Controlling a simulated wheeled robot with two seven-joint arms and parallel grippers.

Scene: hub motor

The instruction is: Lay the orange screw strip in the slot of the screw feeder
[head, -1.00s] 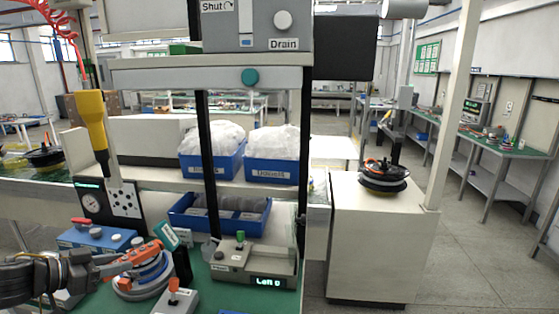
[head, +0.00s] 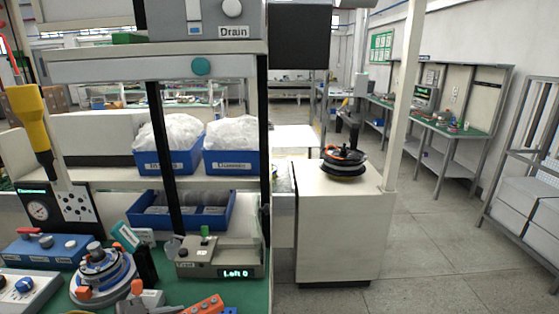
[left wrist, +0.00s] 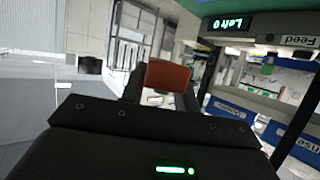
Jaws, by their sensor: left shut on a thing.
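The screw feeder (head: 215,262) is a grey box with a green knob and a lit display reading "Left 0". It stands on the green bench top in the head view, and its display (left wrist: 229,23) shows at the top right of the left wrist view. The orange screw strip (head: 205,305) shows at the bottom edge of the head view, in front of the feeder and apart from its top. Its reddish-orange end (left wrist: 168,76) shows between the fingers of my left gripper (left wrist: 165,85), which is shut on it. My right gripper is in neither view. The feeder's slot is hard to make out.
The hub motor (head: 103,272) sits left of the feeder. A blue bin (head: 182,222) stands behind the feeder, under a shelf with two more blue bins. A dark shelf post (head: 166,160) rises behind the feeder. A white cabinet (head: 345,225) stands to the right.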

